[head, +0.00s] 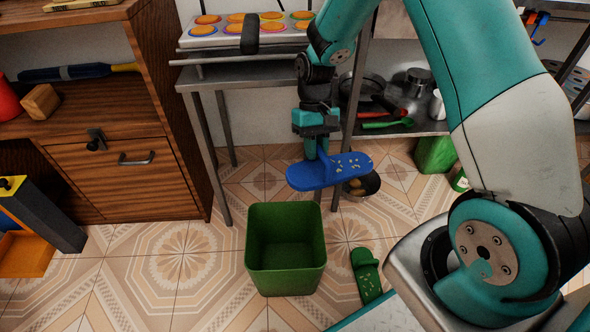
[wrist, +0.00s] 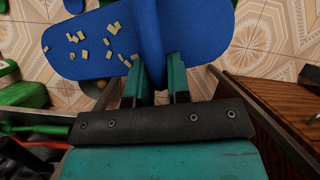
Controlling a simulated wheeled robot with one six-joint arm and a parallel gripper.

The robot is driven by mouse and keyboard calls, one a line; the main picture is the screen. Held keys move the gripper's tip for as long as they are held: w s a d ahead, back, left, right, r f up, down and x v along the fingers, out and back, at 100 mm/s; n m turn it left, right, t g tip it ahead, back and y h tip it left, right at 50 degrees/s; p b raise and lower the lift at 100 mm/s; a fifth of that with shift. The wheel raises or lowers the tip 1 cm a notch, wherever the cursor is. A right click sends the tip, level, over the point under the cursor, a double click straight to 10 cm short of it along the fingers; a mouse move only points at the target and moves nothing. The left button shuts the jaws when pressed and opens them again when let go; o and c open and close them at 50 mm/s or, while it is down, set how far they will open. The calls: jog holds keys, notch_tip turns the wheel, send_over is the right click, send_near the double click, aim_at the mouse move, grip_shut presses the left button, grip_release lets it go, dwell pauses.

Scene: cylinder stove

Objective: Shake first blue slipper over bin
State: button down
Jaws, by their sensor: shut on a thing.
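A blue slipper (head: 310,175) is held in my gripper (head: 318,150), above and slightly behind the green bin. Small beige bits lie on its sole at the right end. In the wrist view the slipper (wrist: 100,45) spans the top, with the bits on its left part, and my gripper's teal fingers (wrist: 158,82) are shut on it near its strap. The green bin (head: 285,275) stands open on the floor; no contents show in its visible interior. A green slipper (head: 367,275) lies on the floor to the right of the bin.
A wooden cabinet (head: 125,170) with a drawer is at left. A metal table (head: 235,75) with a tray of round orange items stands behind. A dark pot (head: 365,185) sits on the floor behind the slipper.

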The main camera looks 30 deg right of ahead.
aim_at(302, 163)
jog(key=a+f+m+p, duration=0.1)
jog(key=m, duration=0.1)
jog(key=a+f+m+t+y+p, duration=0.1)
jog(key=f+m+p, duration=0.1)
jog(key=w+a+f+m+y+p, duration=0.1)
jog(key=m, duration=0.1)
jog(key=shift+w+f+m, duration=0.1)
jog(key=shift+f+m, duration=0.05)
jog(key=shift+m, duration=0.25)
jog(key=a+f+m+t, duration=0.4)
jog(key=f+m, duration=0.4)
jog(key=m, duration=0.2)
jog(key=shift+a+f+y+p, duration=0.15)
jog(key=shift+f+y+p, duration=0.15)
jog(key=shift+y+p, duration=0.1)
notch_tip(302, 163, up, 6)
jog(key=f, duration=0.1)
jog(key=shift+f, duration=2.45)
